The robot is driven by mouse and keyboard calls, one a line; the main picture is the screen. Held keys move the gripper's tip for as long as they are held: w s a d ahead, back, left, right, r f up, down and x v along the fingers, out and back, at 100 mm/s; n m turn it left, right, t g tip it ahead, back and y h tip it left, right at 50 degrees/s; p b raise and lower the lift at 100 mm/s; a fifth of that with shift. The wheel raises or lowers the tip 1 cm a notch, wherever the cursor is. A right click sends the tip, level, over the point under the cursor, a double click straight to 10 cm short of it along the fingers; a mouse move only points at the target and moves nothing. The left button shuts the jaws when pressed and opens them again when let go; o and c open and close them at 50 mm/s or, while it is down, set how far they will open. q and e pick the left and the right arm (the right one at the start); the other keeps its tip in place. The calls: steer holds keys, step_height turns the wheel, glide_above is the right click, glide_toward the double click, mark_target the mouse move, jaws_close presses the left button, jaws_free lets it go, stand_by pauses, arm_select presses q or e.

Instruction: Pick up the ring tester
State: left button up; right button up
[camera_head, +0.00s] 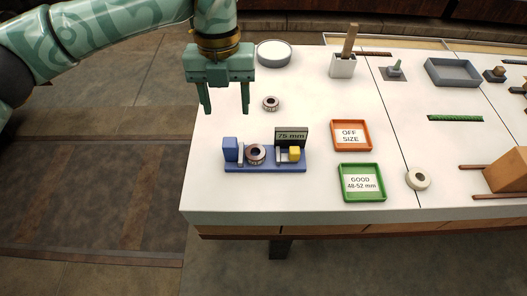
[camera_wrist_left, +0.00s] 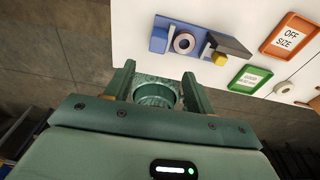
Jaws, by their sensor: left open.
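The ring tester (camera_head: 265,168) is a blue base with a blue block at its left end, a dark display reading 75 mm and a yellow block at its right. A grey ring (camera_head: 255,154) sits in its middle. The tester (camera_wrist_left: 158,40) also shows at the top of the left wrist view, with the ring (camera_wrist_left: 184,43) in it. My left gripper (camera_head: 226,110) is open and points down, above and to the left of the tester, apart from it. My left gripper's fingers (camera_wrist_left: 158,76) also show in the left wrist view. My right gripper is not in view.
A loose ring (camera_head: 271,103) lies behind the tester on the white table (camera_head: 225,195). An orange OFF SIZE tray (camera_head: 351,151) and a green GOOD tray (camera_head: 378,197) stand to the right. A pale ring (camera_head: 418,179) lies beside the green tray. A round dish (camera_head: 274,52) stands at the back.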

mark_target(229, 142)
arm_select(q)
steer(key=f, duration=0.2)
steer(key=f+b, duration=0.1)
steer(key=f, duration=0.3)
steer(key=shift+s+f+b, duration=0.3)
steer(key=shift+s+b, duration=0.05)
steer(key=f, duration=0.1)
steer(key=f+b, duration=0.2)
steer(key=f, duration=0.1)
steer(key=shift+s+a, duration=0.1)
steer(key=shift+a, duration=0.15)
steer(key=shift+f+b, duration=0.35)
steer(key=shift+f, duration=0.25)
steer(key=shift+s+r, duration=0.1)
steer(key=shift+r, duration=0.1)
steer(key=shift+c, duration=0.3)
steer(key=c, duration=1.1)
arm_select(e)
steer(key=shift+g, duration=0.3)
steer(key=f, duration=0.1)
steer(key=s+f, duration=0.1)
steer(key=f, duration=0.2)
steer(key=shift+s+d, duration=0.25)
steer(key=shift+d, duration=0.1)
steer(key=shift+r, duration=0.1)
